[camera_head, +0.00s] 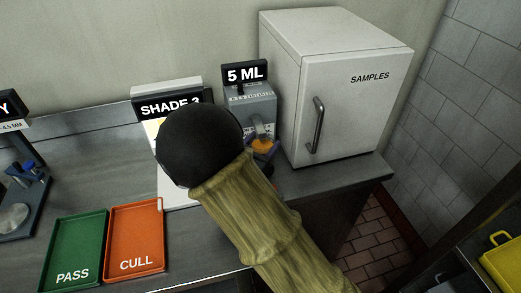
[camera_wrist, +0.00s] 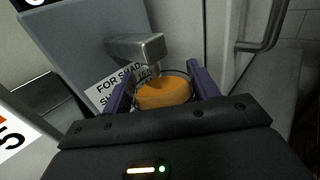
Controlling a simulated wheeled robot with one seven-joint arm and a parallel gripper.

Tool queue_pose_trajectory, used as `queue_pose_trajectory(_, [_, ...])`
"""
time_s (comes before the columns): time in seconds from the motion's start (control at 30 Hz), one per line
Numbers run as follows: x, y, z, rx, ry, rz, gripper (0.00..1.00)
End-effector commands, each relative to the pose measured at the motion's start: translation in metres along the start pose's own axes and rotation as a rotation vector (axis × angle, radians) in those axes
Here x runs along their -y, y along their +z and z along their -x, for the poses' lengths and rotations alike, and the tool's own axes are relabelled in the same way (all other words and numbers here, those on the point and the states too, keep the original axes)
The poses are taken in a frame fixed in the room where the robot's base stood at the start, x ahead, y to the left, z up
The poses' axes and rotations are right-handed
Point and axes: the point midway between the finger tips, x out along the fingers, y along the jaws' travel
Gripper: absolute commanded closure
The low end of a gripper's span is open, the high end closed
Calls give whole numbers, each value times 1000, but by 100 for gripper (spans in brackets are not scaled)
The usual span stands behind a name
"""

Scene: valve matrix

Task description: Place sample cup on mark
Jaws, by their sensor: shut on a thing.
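The sample cup (camera_wrist: 164,93) is a clear round cup with orange contents. In the wrist view it sits between the two purple fingers of my gripper (camera_wrist: 158,80), which is shut on it. The cup is just under or in front of the grey spout of the 5 ML dispenser (camera_wrist: 136,48). In the head view the orange of the cup (camera_head: 263,144) shows beside my arm, in front of the dispenser (camera_head: 250,105). My arm hides much of the gripper there. I cannot make out a mark; the SHADE 3 board (camera_head: 170,107) is partly hidden behind my arm.
The white SAMPLES fridge (camera_head: 345,95) stands close to the right of the dispenser. A green PASS tray (camera_head: 76,250) and an orange CULL tray (camera_head: 135,240) lie at the left front. Another blue device (camera_head: 25,195) stands at the far left. The counter ends at the right.

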Motion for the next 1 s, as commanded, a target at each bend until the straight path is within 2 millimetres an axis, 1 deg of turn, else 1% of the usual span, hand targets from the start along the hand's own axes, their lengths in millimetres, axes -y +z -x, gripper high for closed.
queue_pose_trajectory(0.03, [0, -11, 1, -2, 2, 8, 74])
queue_pose_trajectory(0.1, [0, -20, 1, -1, 1, 7, 74])
queue_pose_trajectory(0.17, [0, -24, 1, -1, 1, 4, 74])
queue_pose_trajectory(0.43, [-1, -26, 2, -1, 4, 2, 74])
queue_pose_trajectory(0.63, [-3, -31, 4, -1, 8, 2, 74])
queue_pose_trajectory(0.67, [-3, -30, 4, -2, 8, 2, 34])
queue_pose_trajectory(0.73, [-3, -30, 4, -2, 9, 2, 21])
queue_pose_trajectory(0.77, [-3, -30, 4, -2, 9, 2, 19])
queue_pose_trajectory(1.0, [-3, -30, 4, -2, 8, 2, 19])
